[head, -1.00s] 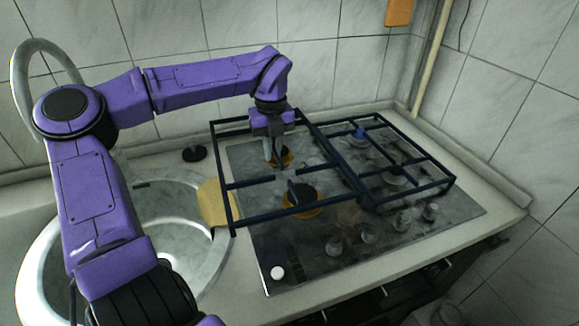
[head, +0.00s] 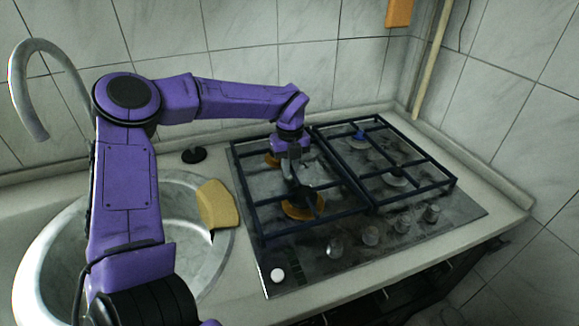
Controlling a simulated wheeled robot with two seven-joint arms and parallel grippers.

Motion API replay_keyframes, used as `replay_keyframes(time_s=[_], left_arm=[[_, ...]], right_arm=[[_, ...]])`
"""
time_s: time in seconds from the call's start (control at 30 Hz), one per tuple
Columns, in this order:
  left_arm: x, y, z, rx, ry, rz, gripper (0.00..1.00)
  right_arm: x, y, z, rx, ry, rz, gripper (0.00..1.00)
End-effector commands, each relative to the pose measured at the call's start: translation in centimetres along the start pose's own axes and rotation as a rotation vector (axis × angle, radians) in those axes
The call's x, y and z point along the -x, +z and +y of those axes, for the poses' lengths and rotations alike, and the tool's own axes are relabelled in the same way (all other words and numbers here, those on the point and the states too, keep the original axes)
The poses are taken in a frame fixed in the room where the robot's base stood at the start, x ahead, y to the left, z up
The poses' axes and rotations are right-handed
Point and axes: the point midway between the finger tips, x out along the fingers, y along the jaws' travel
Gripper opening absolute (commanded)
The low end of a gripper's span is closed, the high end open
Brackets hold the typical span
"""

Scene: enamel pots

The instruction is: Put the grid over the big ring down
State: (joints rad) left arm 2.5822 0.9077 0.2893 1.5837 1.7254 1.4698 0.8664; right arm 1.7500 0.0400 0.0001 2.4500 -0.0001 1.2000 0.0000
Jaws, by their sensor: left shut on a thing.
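The dark grid (head: 248,190) is over the left half of the hob, roughly level and beside the right-hand grid. It sits at or very near the hob surface; I cannot tell if all its feet touch. Under it, the big ring (head: 294,212) shows orange at the front, partly covered by the grid's bars. My left gripper (head: 290,172) points down in the middle of the grid and is shut on one of its bars. My right gripper is not in view.
A second grid (head: 418,196) lies over the right burners. A yellow sponge (head: 217,205) lies between hob and sink (head: 62,235). Tiled wall stands behind.

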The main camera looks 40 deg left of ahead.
Motion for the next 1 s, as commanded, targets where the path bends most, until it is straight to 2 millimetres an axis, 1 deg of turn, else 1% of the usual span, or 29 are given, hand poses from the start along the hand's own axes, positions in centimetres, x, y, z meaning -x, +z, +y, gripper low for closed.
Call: replay_keyframes(time_s=[0.03,0.17,0.2,0.23,0.27,0.5,0.57,0.63,0.67,0.77,0.9,1.0], left_arm=[[0.2,0.0,-0.1,0.0,-0.003,-0.002,0.0],[-0.2,0.0,-0.1,0.0,-0.003,-0.001,0.0],[-0.2,0.0,0.0,0.0,0.0,0.001,0.26],[-0.2,0.0,0.0,0.0,0.0,0.001,0.36],[-0.2,0.0,0.0,0.0,0.0,0.001,0.39],[-0.2,0.0,0.0,0.0,0.0,0.0,0.39],[0.2,0.0,0.0,0.0,0.0,0.0,0.39],[0.8,0.0,0.0,0.001,-0.001,-0.002,0.39],[1.3,0.0,-0.1,0.0,-0.001,-0.002,0.39],[3.7,0.0,-0.1,0.0,-0.003,-0.003,0.39],[7.5,0.0,-0.1,0.0,-0.003,-0.004,0.39],[9.7,0.0,-0.1,0.001,-0.002,-0.003,0.39]], right_arm=[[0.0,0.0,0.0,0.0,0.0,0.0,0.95],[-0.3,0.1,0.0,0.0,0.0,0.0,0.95],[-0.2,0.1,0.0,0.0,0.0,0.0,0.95],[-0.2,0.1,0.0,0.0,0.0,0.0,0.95],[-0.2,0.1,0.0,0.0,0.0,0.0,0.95],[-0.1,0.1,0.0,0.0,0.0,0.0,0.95],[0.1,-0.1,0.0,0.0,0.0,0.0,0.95],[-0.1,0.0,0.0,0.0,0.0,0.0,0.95],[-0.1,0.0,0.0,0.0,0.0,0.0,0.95],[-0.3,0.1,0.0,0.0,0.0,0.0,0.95],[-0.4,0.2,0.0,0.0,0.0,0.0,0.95],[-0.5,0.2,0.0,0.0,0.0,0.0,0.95]])
